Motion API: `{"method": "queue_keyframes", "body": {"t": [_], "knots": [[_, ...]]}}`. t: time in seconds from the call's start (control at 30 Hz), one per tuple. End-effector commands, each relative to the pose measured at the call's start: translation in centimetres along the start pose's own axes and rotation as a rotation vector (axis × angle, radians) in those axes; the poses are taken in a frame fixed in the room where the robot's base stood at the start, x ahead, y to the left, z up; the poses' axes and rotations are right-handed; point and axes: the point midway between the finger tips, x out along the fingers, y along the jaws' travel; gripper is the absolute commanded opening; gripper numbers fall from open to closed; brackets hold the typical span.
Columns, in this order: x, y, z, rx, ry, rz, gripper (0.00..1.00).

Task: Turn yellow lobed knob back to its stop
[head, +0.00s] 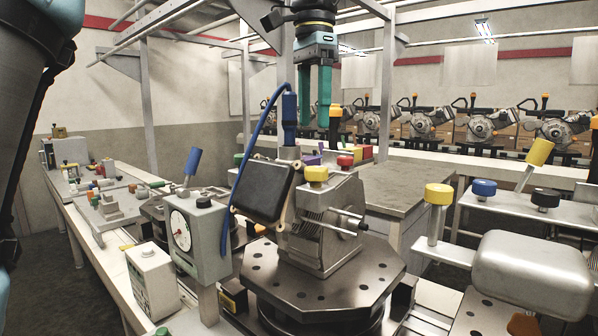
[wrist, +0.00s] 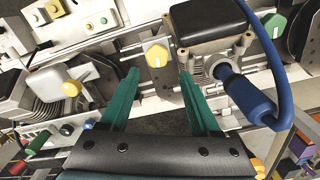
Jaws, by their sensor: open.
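A yellow lobed knob (head: 316,173) sits on top of the grey finned fixture, right of a black box. What appears to be the same knob (wrist: 157,55) shows in the wrist view, ahead of and between the fingertips. My gripper (head: 314,122) hangs pointing down above the fixture. Its two teal fingers (wrist: 158,88) are apart with nothing between them, and they do not touch the knob. A second yellow knob (head: 439,193) stands on a post at the right. The stop cannot be made out.
A blue handle (head: 290,112) with a looping blue cable rises close beside my fingers; it also shows in the wrist view (wrist: 250,98). The black box (head: 262,190) and a dial gauge (head: 181,228) stand to the left. A grey rounded housing (head: 530,270) is at the right.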

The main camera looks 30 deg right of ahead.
Motion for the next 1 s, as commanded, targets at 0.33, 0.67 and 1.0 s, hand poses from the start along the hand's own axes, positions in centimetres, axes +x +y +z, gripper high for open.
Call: {"method": "queue_keyframes", "body": {"t": [0.33,0.67,1.0], "knots": [[2.3,1.0,-0.4,0.037,-0.006,0.004,0.63],[8.0,1.0,-0.4,0.035,-0.005,0.005,0.63],[10.0,0.9,-0.4,0.034,-0.002,0.003,0.63]]}}
